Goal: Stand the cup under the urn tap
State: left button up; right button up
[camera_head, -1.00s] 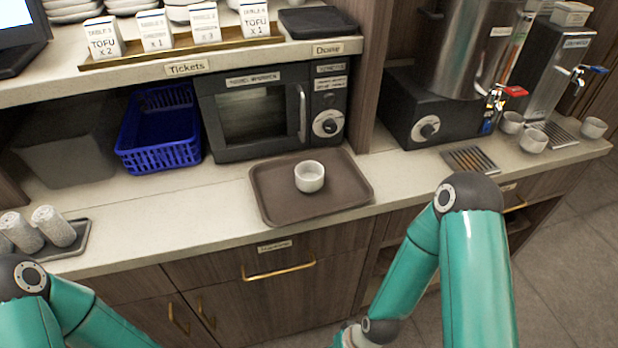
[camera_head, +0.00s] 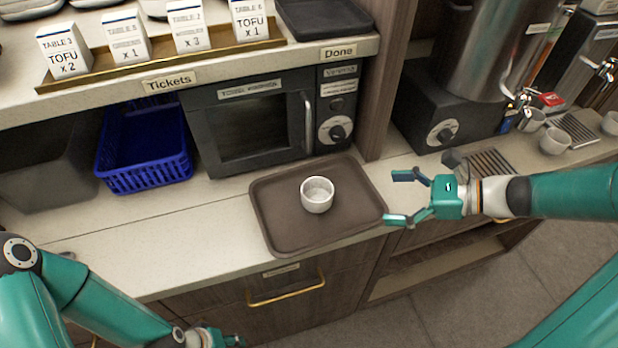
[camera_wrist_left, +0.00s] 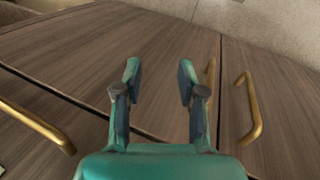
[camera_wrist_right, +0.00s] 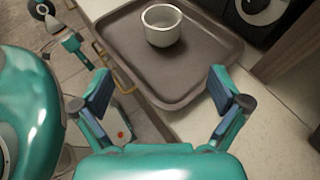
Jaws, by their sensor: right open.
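A white cup (camera_head: 317,196) stands upright on a brown tray (camera_head: 272,232) in front of the microwave. The cup also shows in the right wrist view (camera_wrist_right: 162,27), beyond my fingers. A slatted drip grate (camera_head: 490,166) lies in front of the urn base. My right gripper (camera_head: 400,197) is open and empty, just right of the tray, its fingers pointing at the cup. My left gripper (camera_wrist_left: 158,80) is open and empty, low before the cabinet fronts.
The microwave (camera_head: 255,125) and a blue basket (camera_head: 145,160) stand behind the tray. Other cups (camera_head: 554,141) stand by the second dispenser at the right. The counter left of the tray is clear.

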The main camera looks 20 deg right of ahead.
jog(key=shift+w+a+f, duration=0.1)
jog(key=shift+w+f, duration=0.05)
jog(key=shift+w, duration=0.45)
send_near(307, 196)
jog(key=shift+w+a, duration=0.35)
jog(key=shift+a, duration=0.45)
jog(key=shift+f+p+x, duration=0.15)
jog(key=shift+p+x, duration=0.1)
jog(key=shift+x, duration=1.3)
jog(key=shift+f+p+x, duration=0.2)
jog(key=shift+x, duration=1.35)
jog(key=shift+d, duration=0.2)
jog(key=c, duration=1.4)
jog(key=shift+r, duration=0.1)
